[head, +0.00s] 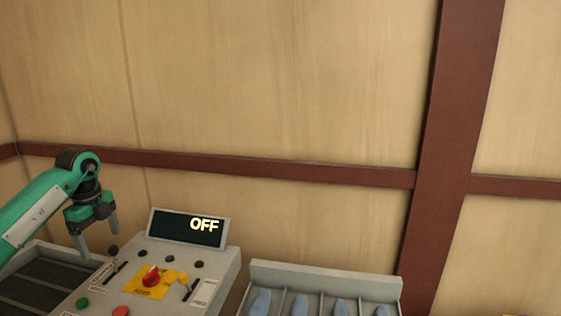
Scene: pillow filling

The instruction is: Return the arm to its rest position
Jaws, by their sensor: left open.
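My left arm (38,214) comes in from the left, green with a white label. My left gripper (97,240) points down with its two fingers apart and nothing between them. It hangs just left of a grey control box (215,265), over the edge of a dark tray. My right gripper is not in view.
The box carries a display (188,228) reading OFF, a red knob (151,279) on a yellow plate, a green button (82,303) and a red button (120,311). A grey rack (325,277) with blue items stands right. A dark slatted tray (45,280) lies left. A wooden wall stands behind.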

